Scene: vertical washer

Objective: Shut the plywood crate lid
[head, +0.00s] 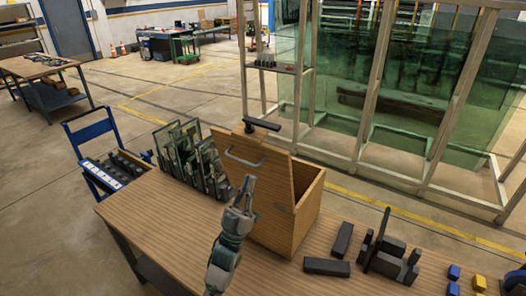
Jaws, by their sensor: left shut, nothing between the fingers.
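The plywood crate (311,204) stands on the wooden table, with its top showing open on the right side. Its lid (267,172) is a plywood panel that stands raised and tilted at the crate's left side, with a grey bar handle (244,161) on the face toward me. My left gripper (249,181) is shut and empty, pointing up just in front of the lid below the handle. I cannot tell whether it touches the lid. The inside of the crate is mostly hidden. My right gripper is not seen.
Glass panes (190,155) in a rack stand left of the crate. Black blocks (342,239) and a dark bracket (386,255) lie to the right, with small blue and yellow blocks (479,283) near the right corner. The table's front left (150,215) is clear. A glass-panelled frame stands behind.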

